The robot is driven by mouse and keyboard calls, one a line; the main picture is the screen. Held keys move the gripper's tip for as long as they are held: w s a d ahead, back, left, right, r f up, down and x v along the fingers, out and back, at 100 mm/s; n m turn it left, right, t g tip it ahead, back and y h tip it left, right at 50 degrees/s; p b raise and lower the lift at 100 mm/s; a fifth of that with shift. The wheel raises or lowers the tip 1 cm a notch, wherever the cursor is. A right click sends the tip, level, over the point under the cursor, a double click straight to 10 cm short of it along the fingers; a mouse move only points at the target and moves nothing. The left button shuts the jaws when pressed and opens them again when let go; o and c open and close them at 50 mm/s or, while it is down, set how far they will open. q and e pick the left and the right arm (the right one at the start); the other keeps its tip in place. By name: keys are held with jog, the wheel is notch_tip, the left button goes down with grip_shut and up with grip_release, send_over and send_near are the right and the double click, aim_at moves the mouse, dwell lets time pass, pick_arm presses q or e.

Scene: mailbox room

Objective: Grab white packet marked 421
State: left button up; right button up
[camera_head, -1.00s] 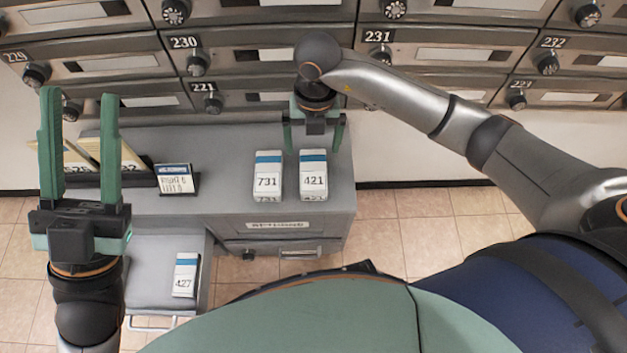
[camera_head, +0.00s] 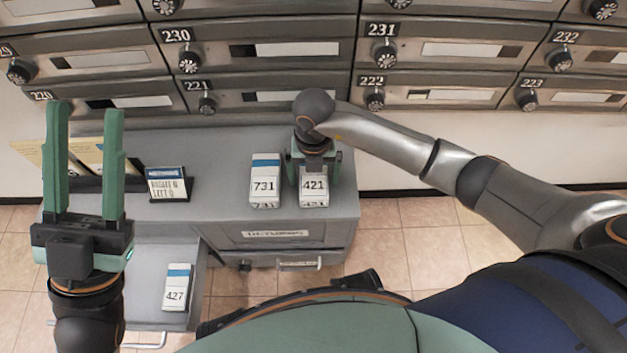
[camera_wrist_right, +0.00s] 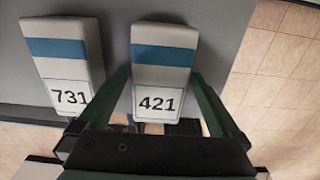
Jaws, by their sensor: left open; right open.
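The white packet marked 421 (camera_head: 314,192) stands on the grey cabinet top, to the right of the white packet marked 731 (camera_head: 265,180). It has a blue band and a black number, and also shows in the right wrist view (camera_wrist_right: 161,72). My right gripper (camera_head: 314,165) is open over packet 421, its green fingers on either side of it in the right wrist view (camera_wrist_right: 165,95). I cannot tell whether the fingers touch it. My left gripper (camera_head: 86,120) is open and empty at the left, with its fingers pointing up in the picture.
Packet 427 (camera_head: 177,287) lies on the lower grey surface (camera_head: 215,262). A small sign (camera_head: 168,184) and upright cards (camera_head: 88,155) stand on the cabinet top (camera_head: 222,204). Mailboxes (camera_head: 265,50) line the wall behind. Packet 731 stands close beside 421.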

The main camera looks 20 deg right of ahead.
jog(key=shift+f, duration=0.1)
jog(key=shift+c, duration=0.2)
jog(key=c, duration=1.3)
jog(key=shift+c, duration=0.2)
